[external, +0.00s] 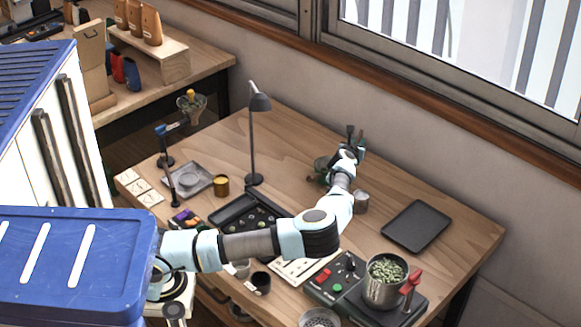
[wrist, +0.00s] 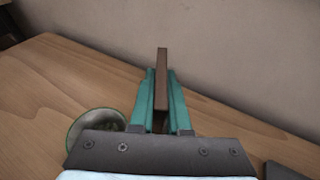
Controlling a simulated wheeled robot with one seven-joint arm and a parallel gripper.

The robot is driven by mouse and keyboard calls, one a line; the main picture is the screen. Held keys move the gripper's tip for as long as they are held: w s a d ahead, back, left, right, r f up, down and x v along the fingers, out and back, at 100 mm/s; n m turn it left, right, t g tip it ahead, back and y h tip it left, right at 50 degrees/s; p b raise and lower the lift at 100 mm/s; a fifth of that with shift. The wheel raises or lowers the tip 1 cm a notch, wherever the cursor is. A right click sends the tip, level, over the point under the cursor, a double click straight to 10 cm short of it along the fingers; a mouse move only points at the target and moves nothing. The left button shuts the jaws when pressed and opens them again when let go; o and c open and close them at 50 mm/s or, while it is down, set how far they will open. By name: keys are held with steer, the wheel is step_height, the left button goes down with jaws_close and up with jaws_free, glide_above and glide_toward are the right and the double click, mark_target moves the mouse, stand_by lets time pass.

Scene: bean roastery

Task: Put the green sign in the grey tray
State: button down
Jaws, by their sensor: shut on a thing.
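My gripper (external: 354,146) is at the back of the wooden table, near the wall. In the wrist view my gripper's teal fingers (wrist: 161,98) are shut on a thin upright slab, which I take to be the green sign (wrist: 162,62). It shows edge-on, its edge looks brown, and its faces are hidden. In the external view it is small and dark at the fingertips. A flat, empty dark grey tray (external: 416,226) lies on the table to the right of my gripper and nearer the camera.
A round green-rimmed glass bowl (wrist: 95,122) stands left of my fingers. A small metal cup (external: 361,202) stands between my forearm and the tray. A pot of green beans (external: 386,268) is at the front right, a black lamp (external: 253,140) at the left. Table around the tray's back is clear.

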steer(key=s+d+r+m+g+h, duration=0.3)
steer(key=s+d+m+g+h, duration=0.2)
steer(key=s+d+m+g, duration=0.5)
steer(key=s+d+r+m+g+h, duration=0.4)
steer(key=s+d, duration=0.4)
steer(key=s, duration=0.6)
glide_above(417, 227)
step_height(417, 227, down, 12)
steer(key=shift+h, duration=0.4)
steer(key=shift+f+p, duration=0.7)
steer(key=shift+f, duration=1.35)
steer(key=shift+f, duration=0.15)
steer(key=c, duration=0.9)
jaws_free()
steer(key=shift+r, duration=0.25)
